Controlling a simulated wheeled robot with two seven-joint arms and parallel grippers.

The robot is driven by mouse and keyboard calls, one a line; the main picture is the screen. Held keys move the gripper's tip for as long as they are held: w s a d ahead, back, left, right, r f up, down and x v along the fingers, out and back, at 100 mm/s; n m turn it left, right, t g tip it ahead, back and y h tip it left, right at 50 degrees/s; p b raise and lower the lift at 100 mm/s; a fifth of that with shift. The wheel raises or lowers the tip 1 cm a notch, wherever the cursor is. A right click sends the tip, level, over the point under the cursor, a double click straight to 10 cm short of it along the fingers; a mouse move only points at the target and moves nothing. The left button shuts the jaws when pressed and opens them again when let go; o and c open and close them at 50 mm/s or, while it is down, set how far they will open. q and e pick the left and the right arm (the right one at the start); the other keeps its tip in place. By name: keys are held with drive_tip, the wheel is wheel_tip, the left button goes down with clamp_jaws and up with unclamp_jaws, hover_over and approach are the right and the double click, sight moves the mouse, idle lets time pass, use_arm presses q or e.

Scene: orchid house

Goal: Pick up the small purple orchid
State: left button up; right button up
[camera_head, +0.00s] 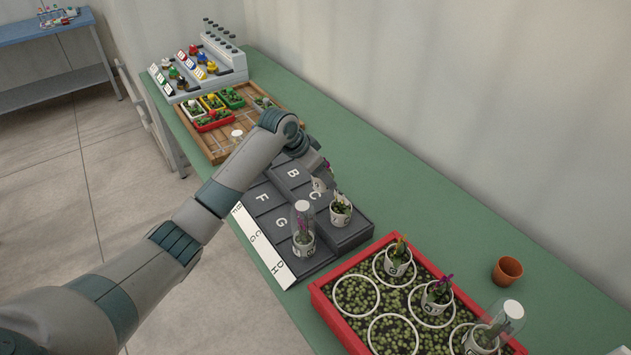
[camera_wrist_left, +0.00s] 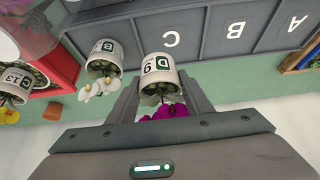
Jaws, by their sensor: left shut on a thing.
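In the head view the gripper (camera_head: 317,176) is over the back of the black lettered block (camera_head: 262,197), near C, and partly hides the pot. I cannot tell whether the pot touches the block. A pot with a white orchid (camera_head: 341,213) stands close beside it; it also shows in the left wrist view (camera_wrist_left: 103,58). My right gripper is out of view.
A pot under a clear tube (camera_head: 303,240) stands on the block's near part. A red tray (camera_head: 335,328) with white rings and several potted orchids is at front right. A terracotta pot (camera_head: 507,271) stands behind it. A wooden tray (camera_head: 221,151) with small planters lies further back.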

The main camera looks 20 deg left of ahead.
use_arm(q)
drive_tip(key=s+d+r, duration=0.1)
drive_tip(key=d, duration=0.1)
drive_tip(key=s+d+r+b, duration=0.1)
drive_tip(key=s+d+r, duration=0.1)
drive_tip(key=s+d+r+b, duration=0.1)
drive_tip(key=d+r, duration=0.1)
drive_tip(key=shift+s+d, duration=0.3)
drive_tip(key=shift+d, duration=0.05)
drive_tip(key=shift+s+d+r, duration=0.2)
drive_tip(key=shift+d, duration=0.05)
